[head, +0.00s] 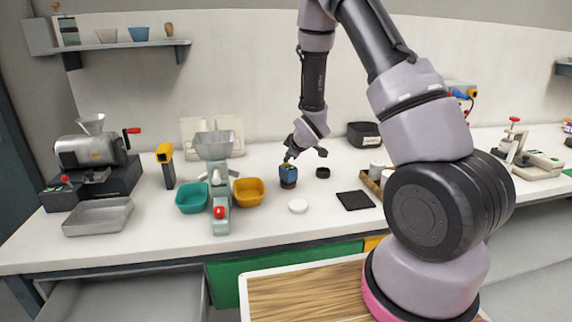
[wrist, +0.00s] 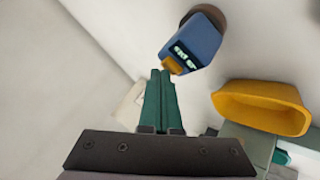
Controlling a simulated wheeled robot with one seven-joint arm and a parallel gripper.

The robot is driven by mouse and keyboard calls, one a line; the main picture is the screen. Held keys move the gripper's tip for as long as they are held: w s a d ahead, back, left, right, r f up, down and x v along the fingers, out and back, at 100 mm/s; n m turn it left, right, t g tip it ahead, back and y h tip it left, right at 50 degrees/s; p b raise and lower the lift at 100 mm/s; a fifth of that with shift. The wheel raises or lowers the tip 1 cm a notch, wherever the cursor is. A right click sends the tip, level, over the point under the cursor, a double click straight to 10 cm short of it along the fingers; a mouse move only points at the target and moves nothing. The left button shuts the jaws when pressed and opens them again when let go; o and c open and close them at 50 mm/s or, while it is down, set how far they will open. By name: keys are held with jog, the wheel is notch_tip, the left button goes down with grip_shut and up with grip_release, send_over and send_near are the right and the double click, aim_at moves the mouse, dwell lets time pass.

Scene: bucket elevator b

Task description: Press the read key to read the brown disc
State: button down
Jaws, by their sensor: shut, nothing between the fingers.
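A blue reader (head: 288,171) stands on the counter, with a lit display facing up toward the wrist camera (wrist: 190,45). Its orange key (wrist: 173,66) is at its near end in the wrist view. The brown disc (wrist: 200,14) shows as a dark brown round edge under and behind the reader; most of it is hidden. My gripper (head: 289,157) is over the reader in the head view. In the wrist view its green fingers (wrist: 160,76) are shut and empty, with the tips right beside the orange key. I cannot tell whether they touch it. The display text is too small to read.
A yellow bowl (head: 249,191), a teal bowl (head: 192,198) and a grey-green hopper machine (head: 219,185) stand left of the reader. A black ring (head: 322,172), white disc (head: 298,206) and black mat (head: 355,200) lie right and in front. Counter between them is clear.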

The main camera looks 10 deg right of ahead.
jog(key=shift+r, duration=0.65)
jog(key=shift+r, duration=0.1)
jog(key=shift+r, duration=2.4)
